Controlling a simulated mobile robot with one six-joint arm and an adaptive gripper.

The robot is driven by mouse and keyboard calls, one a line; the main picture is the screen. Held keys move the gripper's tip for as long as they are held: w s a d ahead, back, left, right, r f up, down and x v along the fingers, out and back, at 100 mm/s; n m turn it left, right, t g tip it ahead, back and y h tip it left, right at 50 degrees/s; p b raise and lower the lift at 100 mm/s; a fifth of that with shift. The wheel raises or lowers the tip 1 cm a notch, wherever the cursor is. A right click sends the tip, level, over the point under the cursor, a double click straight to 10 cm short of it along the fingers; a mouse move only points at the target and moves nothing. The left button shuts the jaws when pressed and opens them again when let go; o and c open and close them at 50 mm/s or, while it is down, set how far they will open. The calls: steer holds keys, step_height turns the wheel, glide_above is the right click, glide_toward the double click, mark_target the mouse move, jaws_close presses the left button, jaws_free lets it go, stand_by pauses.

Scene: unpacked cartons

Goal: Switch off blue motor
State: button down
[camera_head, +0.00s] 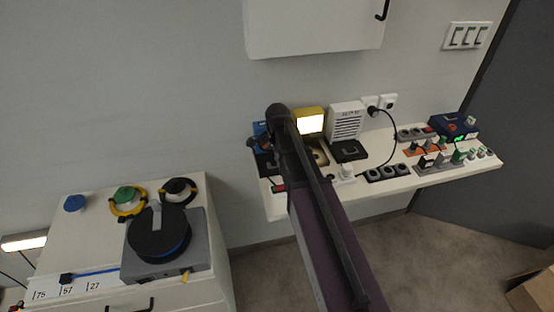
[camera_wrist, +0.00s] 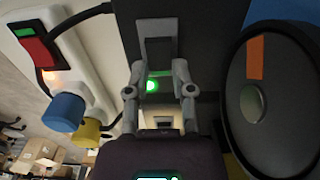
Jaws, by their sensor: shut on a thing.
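In the wrist view, a dark round disc with an orange mark (camera_wrist: 256,60) and a blue rim fills the right side; it looks like the blue motor. Beside it is a dark box with a grey switch-like piece (camera_wrist: 158,30) and a lit green lamp (camera_wrist: 152,86). My gripper (camera_wrist: 159,80) reaches to this grey piece, with one finger on each side, closed on it. The exact contact is hard to see. In the head view, a bit of blue (camera_head: 260,128) shows behind my arm; my arm hides the gripper and most of the motor.
A white power strip (camera_wrist: 75,70) with a red switch (camera_wrist: 38,50), blue plug (camera_wrist: 64,112) and yellow plug (camera_wrist: 87,133) is left of the gripper. The shelf (camera_head: 400,183) holds a lit yellow lamp (camera_head: 310,122), a white speaker-like box (camera_head: 346,121), sockets and cables.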

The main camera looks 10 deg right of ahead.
steer(key=shift+a, duration=0.1)
steer(key=shift+a+r+h, duration=0.1)
steer(key=shift+a+h, duration=0.1)
steer(key=shift+h, duration=1.2)
steer(key=shift+c, duration=2.4)
jaws_free()
steer(key=shift+r, duration=0.1)
